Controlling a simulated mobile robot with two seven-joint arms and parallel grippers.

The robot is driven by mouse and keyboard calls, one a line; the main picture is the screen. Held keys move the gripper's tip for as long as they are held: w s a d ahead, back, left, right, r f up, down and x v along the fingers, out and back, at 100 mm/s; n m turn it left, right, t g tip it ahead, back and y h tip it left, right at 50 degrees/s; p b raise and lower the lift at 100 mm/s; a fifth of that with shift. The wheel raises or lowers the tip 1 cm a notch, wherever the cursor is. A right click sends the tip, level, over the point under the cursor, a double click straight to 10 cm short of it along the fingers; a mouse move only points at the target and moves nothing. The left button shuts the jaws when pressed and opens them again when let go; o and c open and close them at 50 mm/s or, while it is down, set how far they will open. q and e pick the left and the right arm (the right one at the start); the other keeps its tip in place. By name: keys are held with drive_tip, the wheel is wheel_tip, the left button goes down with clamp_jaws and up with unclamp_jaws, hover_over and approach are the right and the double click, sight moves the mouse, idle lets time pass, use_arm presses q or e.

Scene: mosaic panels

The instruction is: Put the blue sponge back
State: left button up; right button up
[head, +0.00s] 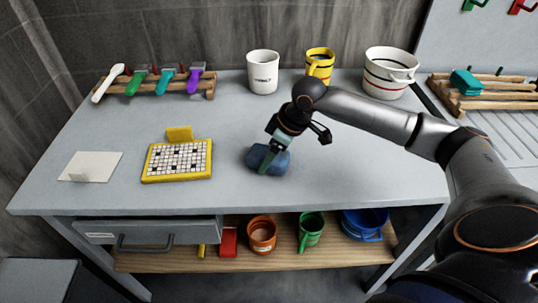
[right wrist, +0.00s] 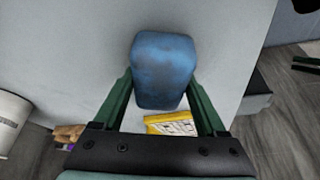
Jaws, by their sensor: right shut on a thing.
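The blue sponge (head: 278,159) is a dark blue block near the middle of the grey table. My right gripper (head: 266,158) reaches down from above and is shut on it. In the right wrist view the sponge (right wrist: 163,62) sits between the two green fingers (right wrist: 160,92), which press on its sides. I cannot tell whether the sponge touches the tabletop or is just above it. A wooden slatted rack (head: 503,95) stands at the right with a teal block (head: 466,81) on it. My left gripper is not in view.
A yellow-framed mosaic panel (head: 180,160) and a white card (head: 90,167) lie left of the sponge. White (head: 263,72), yellow (head: 320,63) and striped (head: 388,75) vessels stand at the back. A tool rack (head: 150,88) is back left. The table's front middle is clear.

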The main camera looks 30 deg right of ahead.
drive_tip(key=shift+f, duration=0.15)
drive_tip(key=o, duration=1.1)
drive_tip(key=shift+o, duration=0.2)
drive_tip(key=p+v, duration=0.1)
drive_tip(key=v, duration=1.1)
drive_tip(key=shift+r, duration=0.25)
drive_tip(key=shift+w+a, duration=0.1)
